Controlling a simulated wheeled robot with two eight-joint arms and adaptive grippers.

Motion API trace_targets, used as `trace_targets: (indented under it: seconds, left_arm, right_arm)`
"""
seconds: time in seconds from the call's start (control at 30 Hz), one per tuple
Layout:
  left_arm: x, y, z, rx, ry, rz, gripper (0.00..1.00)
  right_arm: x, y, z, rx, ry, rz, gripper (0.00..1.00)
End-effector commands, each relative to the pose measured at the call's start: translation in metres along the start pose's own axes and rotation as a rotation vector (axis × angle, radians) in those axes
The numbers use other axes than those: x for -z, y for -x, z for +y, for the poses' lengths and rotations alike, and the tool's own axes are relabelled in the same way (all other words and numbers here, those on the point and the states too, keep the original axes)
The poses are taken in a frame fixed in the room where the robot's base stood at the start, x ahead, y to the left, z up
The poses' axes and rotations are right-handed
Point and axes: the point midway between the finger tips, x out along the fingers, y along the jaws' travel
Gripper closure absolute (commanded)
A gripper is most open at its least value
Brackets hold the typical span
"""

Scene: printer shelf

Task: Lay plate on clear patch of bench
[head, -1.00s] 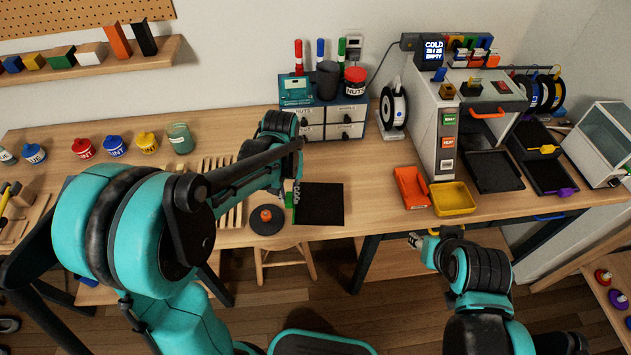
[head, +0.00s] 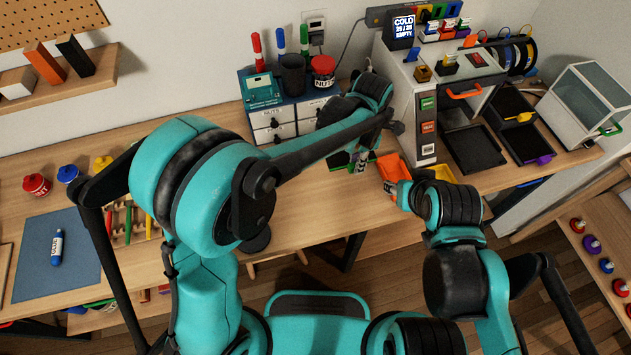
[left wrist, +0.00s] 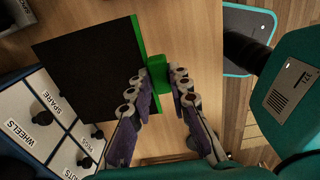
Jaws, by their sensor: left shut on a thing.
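The plate is a black square with a green edge and tab. In the left wrist view the plate (left wrist: 90,70) fills the upper left, over bare wood. My left gripper (left wrist: 166,78) is shut on its green tab. In the head view the left gripper (head: 359,163) is over the bench, left of the orange tray. Only a sliver of the plate (head: 340,159) shows there, the rest behind my left arm. I cannot tell whether it touches the bench (head: 335,200). My right gripper (head: 394,187) is by the orange tray's front; its jaws are unclear.
The drawer unit (head: 285,118) stands behind and left of the plate. The orange tray (head: 393,168), yellow tray (head: 437,175) and printer (head: 425,110) stand to the right. The bench front between my arms is bare. A blue mat (head: 55,260) lies far left.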

Motion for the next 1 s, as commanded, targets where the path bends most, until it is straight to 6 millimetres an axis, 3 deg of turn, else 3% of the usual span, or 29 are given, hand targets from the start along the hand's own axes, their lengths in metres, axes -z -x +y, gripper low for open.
trace_targets:
  seconds: [0.5,0.77,1.0]
  left_arm:
    - [0.096,-0.063,-0.034,0.0,0.016,0.0,1.0]
    - [0.108,-0.076,-0.038,0.0,0.014,0.0,1.0]
    - [0.108,-0.11,-0.038,0.0,0.014,0.0,1.0]
  right_arm:
    - [-0.016,-0.022,0.0,0.0,0.0,0.0,0.6]
    - [-0.019,-0.027,0.0,0.0,0.0,0.0,0.6]
    - [-0.028,-0.039,0.0,0.0,0.0,0.0,0.6]
